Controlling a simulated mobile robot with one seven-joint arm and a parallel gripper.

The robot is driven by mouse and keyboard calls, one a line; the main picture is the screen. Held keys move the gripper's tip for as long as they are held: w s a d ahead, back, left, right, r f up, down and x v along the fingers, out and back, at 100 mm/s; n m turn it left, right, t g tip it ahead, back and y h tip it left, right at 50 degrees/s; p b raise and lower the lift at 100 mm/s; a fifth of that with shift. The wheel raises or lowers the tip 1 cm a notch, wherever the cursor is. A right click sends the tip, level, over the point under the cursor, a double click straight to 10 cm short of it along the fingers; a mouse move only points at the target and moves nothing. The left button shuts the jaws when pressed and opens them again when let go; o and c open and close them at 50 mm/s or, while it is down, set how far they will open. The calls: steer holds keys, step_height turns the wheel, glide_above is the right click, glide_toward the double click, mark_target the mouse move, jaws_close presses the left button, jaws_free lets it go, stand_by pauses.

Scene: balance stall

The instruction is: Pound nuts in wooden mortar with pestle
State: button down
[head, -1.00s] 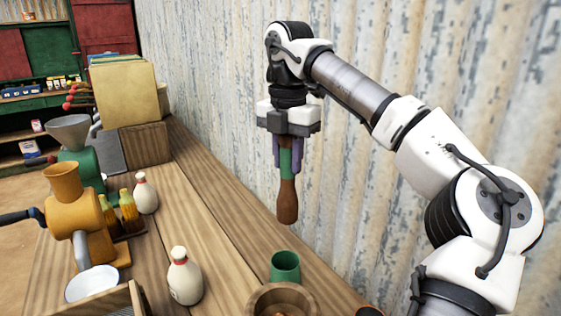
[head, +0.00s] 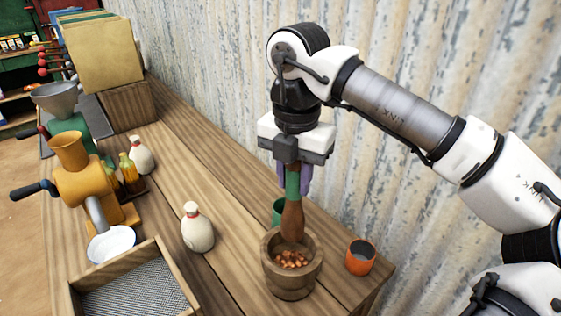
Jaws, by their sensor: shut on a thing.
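The wooden mortar (head: 291,283) stands on the table near its right end, with brown nuts (head: 291,259) inside. My gripper (head: 293,178) is above it, its purple fingers shut on the green grip of the pestle. The pestle (head: 292,217) hangs upright, its brown wooden head at the back part of the mortar's mouth. The lower end of the head overlaps the rim in view; I cannot tell whether it touches the nuts.
A green cup (head: 278,210) stands close behind the mortar, partly hidden by the pestle. An orange cup (head: 361,257) is to its right, and a white bottle (head: 197,229) to its left. A sieve box (head: 141,292) and grinders (head: 84,182) fill the left. A corrugated wall (head: 400,60) runs behind.

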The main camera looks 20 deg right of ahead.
mark_target(293, 212)
steer(key=shift+f+b, duration=0.8)
steer(key=shift+f, duration=0.75)
step_height(293, 212, down, 5)
steer(key=b, duration=0.4)
steer(key=shift+f+b, duration=0.15)
steer(key=shift+b, duration=0.2)
step_height(293, 212, down, 4)
steer(key=b, duration=0.3)
steer(key=shift+r, duration=0.3)
steer(key=shift+r+p, duration=0.8)
steer(key=shift+r, duration=0.95)
steer(key=shift+f, duration=0.15)
